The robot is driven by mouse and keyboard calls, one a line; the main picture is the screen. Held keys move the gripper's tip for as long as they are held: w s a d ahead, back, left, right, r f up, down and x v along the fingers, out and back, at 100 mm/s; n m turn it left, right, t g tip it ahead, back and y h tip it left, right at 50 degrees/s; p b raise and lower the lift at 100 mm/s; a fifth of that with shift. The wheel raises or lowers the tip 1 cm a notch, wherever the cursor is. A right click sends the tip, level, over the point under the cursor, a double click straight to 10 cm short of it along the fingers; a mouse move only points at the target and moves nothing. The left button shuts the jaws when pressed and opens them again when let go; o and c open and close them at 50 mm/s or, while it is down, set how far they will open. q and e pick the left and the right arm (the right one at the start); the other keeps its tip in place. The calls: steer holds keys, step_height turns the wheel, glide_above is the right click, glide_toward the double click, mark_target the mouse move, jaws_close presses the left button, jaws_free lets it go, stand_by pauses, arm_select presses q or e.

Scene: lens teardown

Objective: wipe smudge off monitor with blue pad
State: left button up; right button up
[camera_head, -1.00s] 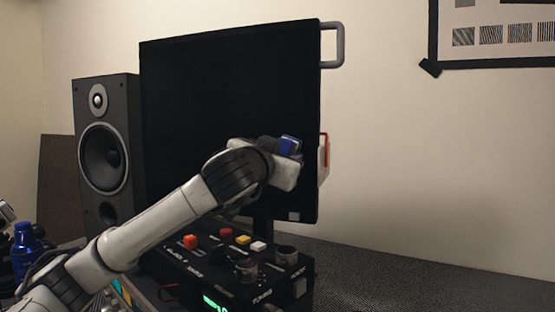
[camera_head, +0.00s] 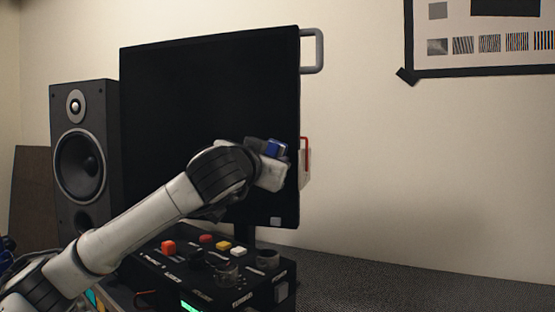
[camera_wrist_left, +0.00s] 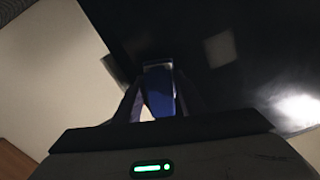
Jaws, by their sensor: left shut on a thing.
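The black monitor (camera_head: 200,100) stands upright on its stand. My left gripper (camera_head: 278,152) is in front of its lower right part, near the right edge. It is shut on the blue pad (camera_head: 275,149), which also shows between the fingers in the left wrist view (camera_wrist_left: 159,90). The pad is close to the dark screen; I cannot tell if it touches. In the left wrist view the screen has a bright whitish patch (camera_wrist_left: 299,108) and a dim grey square (camera_wrist_left: 220,48); I cannot tell if either is a smudge or a reflection. My right gripper is out of view.
A black control box (camera_head: 205,275) with coloured buttons and knobs sits below the monitor, under my left arm. A speaker (camera_head: 85,155) stands left of the monitor. A grey handle (camera_head: 319,50) juts from its upper right edge. The desk at right (camera_head: 400,290) is clear.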

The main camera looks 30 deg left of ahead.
arm_select(q)
steer(key=s+a, duration=0.3)
steer(key=a, duration=0.9)
steer(key=shift+s+a+p, duration=0.3)
steer(key=shift+s+p, duration=0.05)
stand_by(0.6)
steer(key=shift+b+v, duration=0.65)
steer(key=shift+v, duration=2.3)
steer(key=shift+s+d, duration=0.1)
steer(key=shift+d, duration=0.05)
